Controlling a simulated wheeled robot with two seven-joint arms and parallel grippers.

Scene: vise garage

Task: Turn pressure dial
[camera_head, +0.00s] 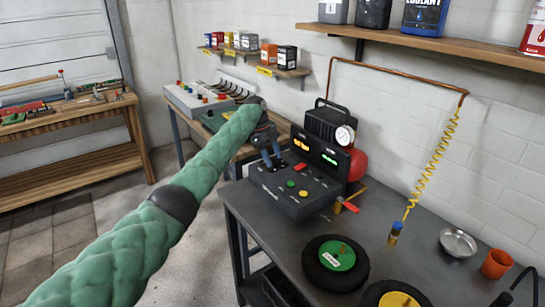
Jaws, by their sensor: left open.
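A dark control box (280,203) stands on the grey workbench, with green, red and yellow knobs or buttons on its sloped top. Its upright back panel (320,152) has lit orange and green displays. A round white pressure gauge (345,135) sits behind it on a black compressor unit (325,122). I cannot tell which knob is the pressure dial. My left gripper (272,163) is open and points down over the left rear part of the box top, hiding part of it. I cannot tell whether it touches anything. My right gripper is not in view.
The grey workbench (390,262) carries a wheel with a green hub (337,256), a metal bowl (458,242) and an orange cup (496,264). A yellow coiled hose (436,160) hangs at the right. A wall shelf (440,44) is above. Another bench (70,155) stands left.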

